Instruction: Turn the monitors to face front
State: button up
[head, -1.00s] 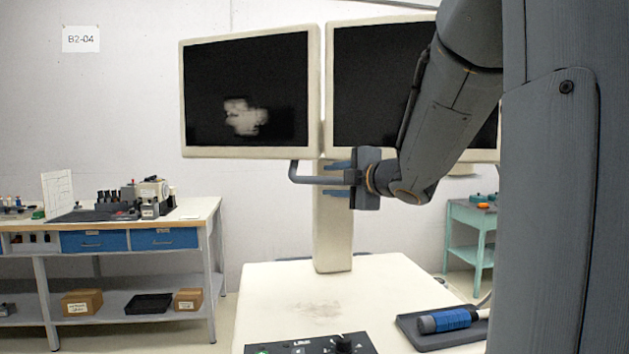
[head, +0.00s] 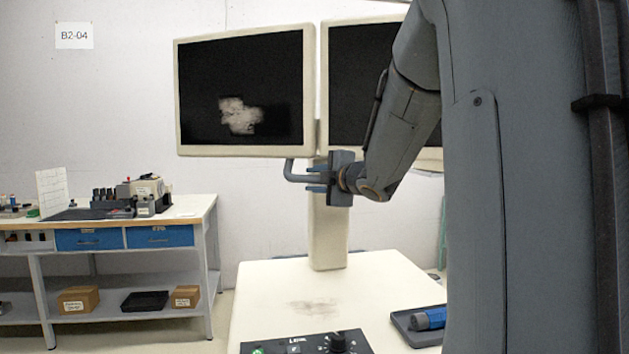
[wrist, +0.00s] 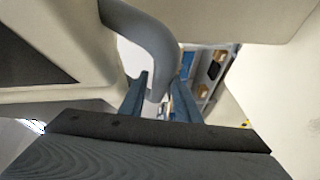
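Two cream-framed monitors with dark screens hang side by side on a cream post (head: 329,232) in the head view. The left monitor (head: 246,95) is angled and shows a pale patch on its screen. The right monitor (head: 356,85) is partly hidden by my arm. A grey bent handle (head: 291,172) hangs under the left monitor. My gripper (head: 316,177) is at this handle, one finger above the bar and one below, seemingly with small gaps. In the wrist view the handle (wrist: 158,50) runs between the two fingers (wrist: 163,85), which stand apart.
A cream cart top (head: 310,285) with a control panel (head: 305,344) and a tray (head: 415,335) holding a blue-handled item (head: 430,318) lies below. A workbench (head: 110,222) stands at the left. My arm hides the right side.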

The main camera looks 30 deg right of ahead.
grip_shut()
